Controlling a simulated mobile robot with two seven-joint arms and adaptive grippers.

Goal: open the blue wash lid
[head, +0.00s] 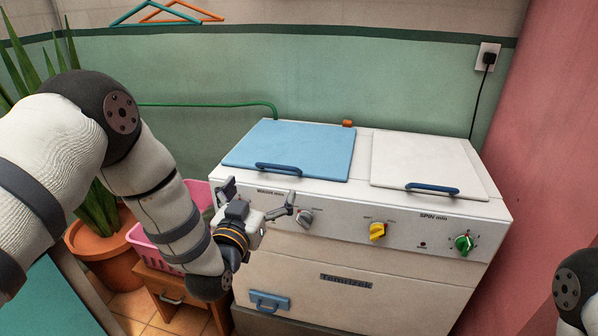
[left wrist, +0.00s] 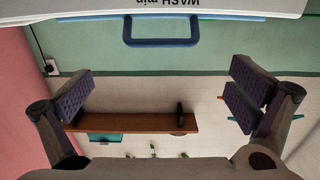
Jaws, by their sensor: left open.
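The blue wash lid (head: 290,149) lies flat and closed on the left half of the white washing machine's top. Its dark blue handle (head: 278,169) is at the lid's front edge. The handle also shows at the top middle of the left wrist view (left wrist: 161,31), upside down, with the word "WASH" above it. My left gripper (head: 261,193) is open and empty in front of the machine, just below and in front of the handle, apart from it. Its two spread fingers show at both sides of the left wrist view (left wrist: 160,100). My right gripper is out of view; only part of my right arm shows.
A white spin lid (head: 425,160) with its own blue handle (head: 432,188) is closed at right. Grey, yellow and green knobs (head: 464,244) stick out of the front panel. A pink basket (head: 150,236) and a potted plant (head: 103,245) stand at left. A green hose (head: 210,105) runs behind.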

